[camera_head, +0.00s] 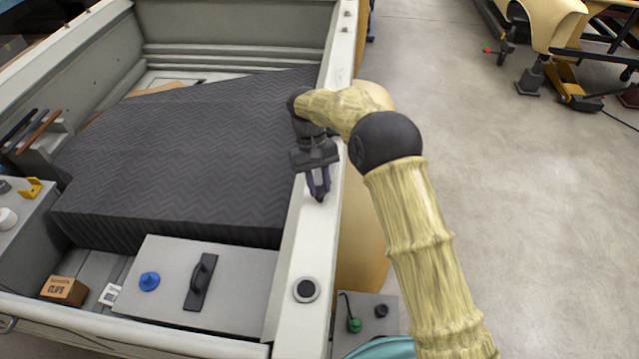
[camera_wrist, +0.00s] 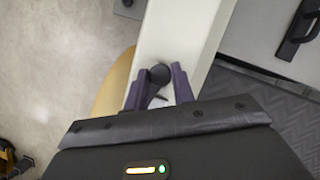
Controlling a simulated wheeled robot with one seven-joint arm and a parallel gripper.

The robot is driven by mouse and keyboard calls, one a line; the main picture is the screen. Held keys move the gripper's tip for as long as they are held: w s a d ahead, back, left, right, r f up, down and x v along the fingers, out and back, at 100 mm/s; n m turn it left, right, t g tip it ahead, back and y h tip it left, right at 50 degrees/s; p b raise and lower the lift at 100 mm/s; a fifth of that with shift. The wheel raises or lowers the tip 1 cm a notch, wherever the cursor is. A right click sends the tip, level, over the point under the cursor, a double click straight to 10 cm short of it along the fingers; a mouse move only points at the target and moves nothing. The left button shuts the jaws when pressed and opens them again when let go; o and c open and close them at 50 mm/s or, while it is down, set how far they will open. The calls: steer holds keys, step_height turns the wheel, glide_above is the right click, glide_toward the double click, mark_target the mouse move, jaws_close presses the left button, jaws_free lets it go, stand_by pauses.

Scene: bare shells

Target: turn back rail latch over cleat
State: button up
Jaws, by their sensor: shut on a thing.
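My gripper (camera_head: 319,192) is over the pale side rail (camera_head: 304,238) of the truck bed, pointing down at its top face. In the wrist view, its two purple fingers (camera_wrist: 157,84) are on either side of a small dark round-headed piece, which looks like the latch (camera_wrist: 159,74), and are shut on it. A thin dark part shows just below the round head, between the fingers. The latch is hidden by the gripper in the head view. I cannot make out the cleat or tell whether the latch lies over it.
A dark chevron-patterned cover (camera_head: 190,150) fills the bed left of the rail. A grey lid with a black handle (camera_head: 200,282) and blue knob (camera_head: 149,281) sits nearer. A black round cap (camera_head: 306,290) is on the rail's near end. Open floor (camera_head: 520,200) lies right.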

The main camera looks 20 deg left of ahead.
steer(key=n+t, duration=0.1)
steer(key=n, duration=0.2)
steer(key=shift+a+n+h, duration=0.1)
steer(key=shift+n+h, duration=0.2)
stand_by(0.4)
steer(key=o, duration=1)
